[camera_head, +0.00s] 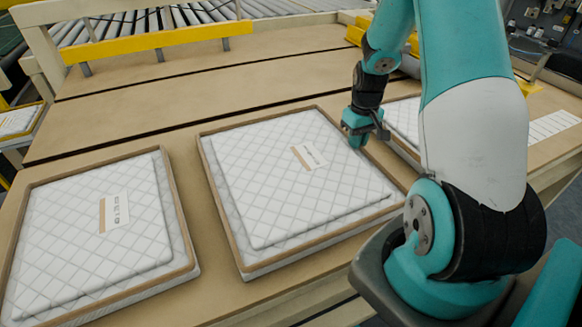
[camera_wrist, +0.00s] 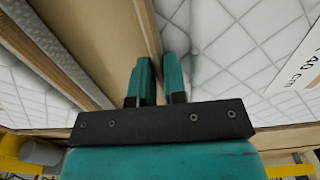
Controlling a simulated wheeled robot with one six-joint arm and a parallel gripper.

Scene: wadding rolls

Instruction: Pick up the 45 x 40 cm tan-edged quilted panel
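The middle panel (camera_head: 290,185) is white quilted with a tan edge and a label, and lies flat on the table. Its label, partly in the wrist view (camera_wrist: 296,72), shows "40 cm"; the rest is cut off. My gripper (camera_head: 364,136) is low at this panel's far right edge. In the wrist view, its two teal fingers (camera_wrist: 159,72) stand close together with a narrow gap. The panel's tan edge (camera_wrist: 147,25) runs down to that gap. Whether the fingers press on the edge is not clear.
A similar tan-edged panel (camera_head: 90,235) lies at the left, apart from the middle one. Another (camera_head: 402,118) lies to the right, partly hidden by my arm. Bare table (camera_head: 190,95) stretches behind, up to a yellow rail (camera_head: 160,40) and rollers.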

